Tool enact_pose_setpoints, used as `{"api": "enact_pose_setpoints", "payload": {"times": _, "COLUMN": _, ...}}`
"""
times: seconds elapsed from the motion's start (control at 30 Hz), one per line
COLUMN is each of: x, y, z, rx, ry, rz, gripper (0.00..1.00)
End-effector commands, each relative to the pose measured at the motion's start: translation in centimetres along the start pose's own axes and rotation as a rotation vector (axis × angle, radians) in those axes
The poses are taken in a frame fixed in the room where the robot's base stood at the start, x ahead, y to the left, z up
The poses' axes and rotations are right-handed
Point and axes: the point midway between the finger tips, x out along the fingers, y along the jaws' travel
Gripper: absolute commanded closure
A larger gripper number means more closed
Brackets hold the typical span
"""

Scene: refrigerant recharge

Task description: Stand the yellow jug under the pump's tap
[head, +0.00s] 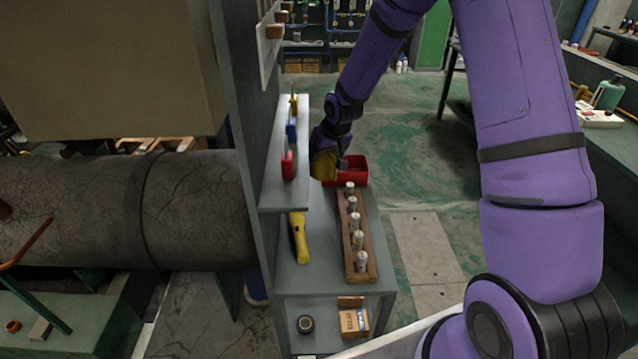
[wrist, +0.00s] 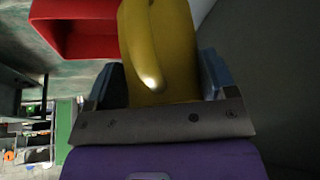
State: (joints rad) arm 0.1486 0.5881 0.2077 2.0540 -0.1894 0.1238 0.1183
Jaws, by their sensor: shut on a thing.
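My gripper (head: 327,150) is shut on the yellow jug (head: 323,166), above the bench at its far end. In the wrist view the yellow jug (wrist: 160,45) fills the space between the two fingers. Its top and base are cut off or hidden, so I cannot tell how upright it is. I cannot make out the pump or its tap in either view.
A red bin (head: 357,166) sits just beside the jug; the wrist view also shows it (wrist: 70,38). A wooden rack (head: 366,262) of silver cylinders and a yellow torch (head: 299,240) are on the bench (head: 325,262). A shelf (head: 274,190) with tools borders the left.

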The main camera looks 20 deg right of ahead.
Motion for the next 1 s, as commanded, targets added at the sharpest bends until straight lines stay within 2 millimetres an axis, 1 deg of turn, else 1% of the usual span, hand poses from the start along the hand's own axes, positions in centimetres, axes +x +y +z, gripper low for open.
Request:
{"api": "enact_pose_setpoints", "payload": {"times": 0.03, "x": -0.3, "y": -1.0, "z": 0.8, "rx": -0.004, "ry": 0.0, "rz": 0.0, "gripper": 0.48}}
{"api": "enact_pose_setpoints", "payload": {"times": 0.1, "x": -0.6, "y": -2.0, "z": 1.8, "rx": -0.004, "ry": -0.001, "rz": -0.001, "gripper": 0.48}}
{"api": "enact_pose_setpoints", "payload": {"times": 0.3, "x": -1.2, "y": -4.1, "z": 3.9, "rx": -0.001, "ry": 0.0, "rz": 0.0, "gripper": 0.48}}
{"api": "enact_pose_setpoints", "payload": {"times": 0.33, "x": -0.5, "y": -3.9, "z": 4.1, "rx": 0.002, "ry": -0.003, "rz": 0.001, "gripper": 0.48}}
{"api": "enact_pose_setpoints", "payload": {"times": 0.4, "x": 0.2, "y": -3.8, "z": 4.3, "rx": 0.002, "ry": -0.002, "rz": 0.0, "gripper": 0.48}}
{"api": "enact_pose_setpoints", "payload": {"times": 0.63, "x": 1.4, "y": -3.7, "z": 4.8, "rx": 0.001, "ry": 0.0, "rz": 0.0, "gripper": 0.48}}
{"api": "enact_pose_setpoints", "payload": {"times": 0.9, "x": 4.8, "y": -3.4, "z": 6.2, "rx": 0.0, "ry": -0.002, "rz": 0.001, "gripper": 0.48}}
{"api": "enact_pose_setpoints", "payload": {"times": 1.0, "x": 5.3, "y": -3.4, "z": 6.3, "rx": 0.0, "ry": 0.0, "rz": 0.001, "gripper": 0.48}}
